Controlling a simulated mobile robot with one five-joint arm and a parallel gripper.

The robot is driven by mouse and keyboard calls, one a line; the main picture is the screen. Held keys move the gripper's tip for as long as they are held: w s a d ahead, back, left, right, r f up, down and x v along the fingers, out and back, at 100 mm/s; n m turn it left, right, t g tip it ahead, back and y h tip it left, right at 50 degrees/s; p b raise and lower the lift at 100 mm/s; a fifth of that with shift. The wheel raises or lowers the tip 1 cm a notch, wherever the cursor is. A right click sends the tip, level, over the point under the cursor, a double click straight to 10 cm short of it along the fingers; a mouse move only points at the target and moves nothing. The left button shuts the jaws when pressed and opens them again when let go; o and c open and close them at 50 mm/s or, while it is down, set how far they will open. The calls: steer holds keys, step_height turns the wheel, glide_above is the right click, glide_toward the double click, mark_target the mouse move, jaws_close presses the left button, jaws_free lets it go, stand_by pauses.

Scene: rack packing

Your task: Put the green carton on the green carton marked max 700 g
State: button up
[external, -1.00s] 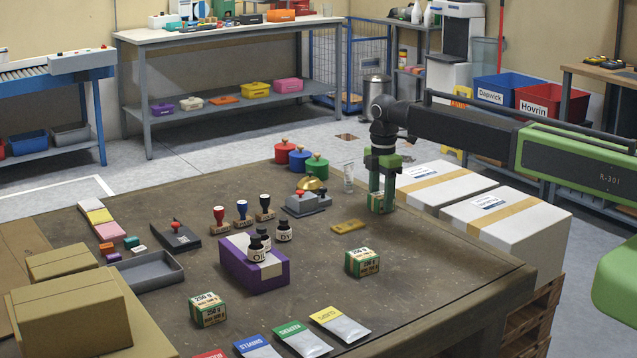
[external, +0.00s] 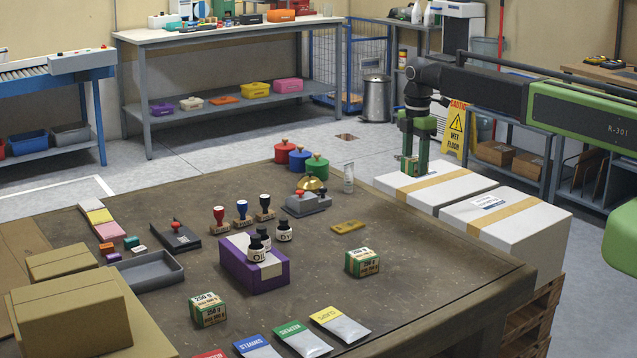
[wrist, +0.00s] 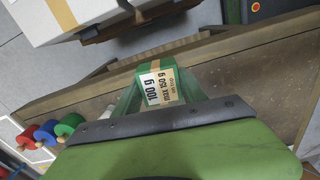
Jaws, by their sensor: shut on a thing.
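My gripper (external: 415,165) is shut on a small green carton (external: 411,167) and holds it raised near the table's far right edge, in front of the white boxes in the picture. In the wrist view the held carton (wrist: 160,84) shows a pale label that seems to read 100 g, max 150 g. Two other green cartons with tan bands stand apart on the table: one on the right (external: 362,262), one nearer the front (external: 208,310). Their small max lines are too fine to read surely. Nothing rests on either carton.
A purple box (external: 254,274) with ink bottles stands left of the right carton. A yellow piece (external: 348,227) lies behind it. Seed-like packets (external: 340,325) line the front edge. White boxes (external: 436,187) stand beyond the right edge. Bare table surrounds both standing cartons.

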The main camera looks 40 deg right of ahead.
steer(key=shift+s+d+r+p, duration=0.25)
steer(key=shift+d+r, duration=0.15)
steer(key=shift+d, duration=0.25)
steer(key=shift+s+d+r+p, duration=0.1)
steer(key=shift+s+d+r, duration=0.25)
steer(key=shift+d, duration=0.3)
